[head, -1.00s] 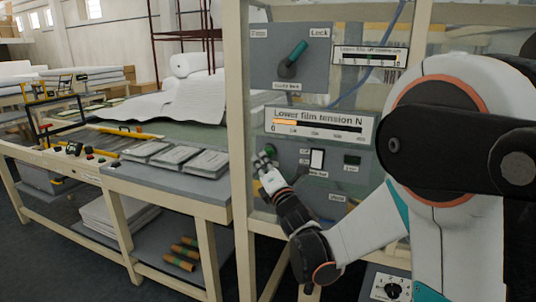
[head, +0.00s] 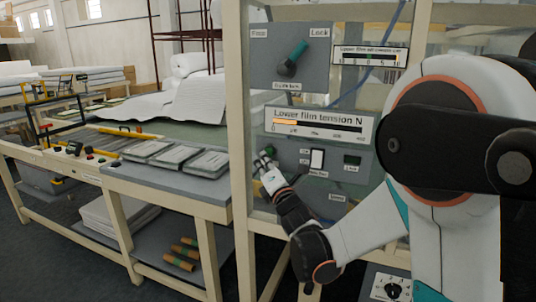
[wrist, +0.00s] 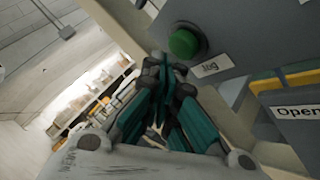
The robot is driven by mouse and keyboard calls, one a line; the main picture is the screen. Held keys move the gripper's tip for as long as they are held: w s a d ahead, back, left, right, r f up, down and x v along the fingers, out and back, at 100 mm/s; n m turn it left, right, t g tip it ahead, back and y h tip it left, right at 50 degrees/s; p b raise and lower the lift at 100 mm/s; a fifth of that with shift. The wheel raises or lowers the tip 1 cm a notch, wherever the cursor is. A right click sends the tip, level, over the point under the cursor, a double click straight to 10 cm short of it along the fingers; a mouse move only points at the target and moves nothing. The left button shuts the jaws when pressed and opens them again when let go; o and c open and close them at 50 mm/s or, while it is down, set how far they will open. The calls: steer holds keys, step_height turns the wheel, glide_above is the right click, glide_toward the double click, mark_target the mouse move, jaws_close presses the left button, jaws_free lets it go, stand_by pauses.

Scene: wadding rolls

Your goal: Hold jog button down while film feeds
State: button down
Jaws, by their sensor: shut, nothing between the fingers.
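A round green button (wrist: 184,43) sits on a grey panel in the wrist view. A white "Jog" label (wrist: 212,66) is beside it. My gripper (wrist: 164,68) is shut and empty, its teal-padded fingers together. The fingertips are just below and left of the button in the picture. The button's face shows clear of them, and I see no contact. In the head view my gripper (head: 263,160) is at the left end of the control panel (head: 338,186), under the "Lower film tension N" gauge (head: 318,122). The button is hard to make out there.
A lever (head: 292,59) is on the panel above, beside a smaller gauge (head: 369,56). A cream frame post (head: 238,150) stands close left of my gripper. A bench (head: 185,186) with flat packs and a white wadding roll (head: 189,64) are farther left.

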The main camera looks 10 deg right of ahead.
steer(key=shift+w+d, duration=0.2)
steer(key=shift+w+d, duration=0.25)
steer(key=shift+w, duration=0.1)
stand_by(0.8)
steer(key=shift+s+a, duration=0.1)
stand_by(3.5)
steer(key=shift+s+a, duration=0.4)
steer(key=shift+s, duration=0.2)
steer(key=s+a, duration=0.1)
steer(key=s, duration=0.1)
steer(key=s+a, duration=0.2)
stand_by(0.4)
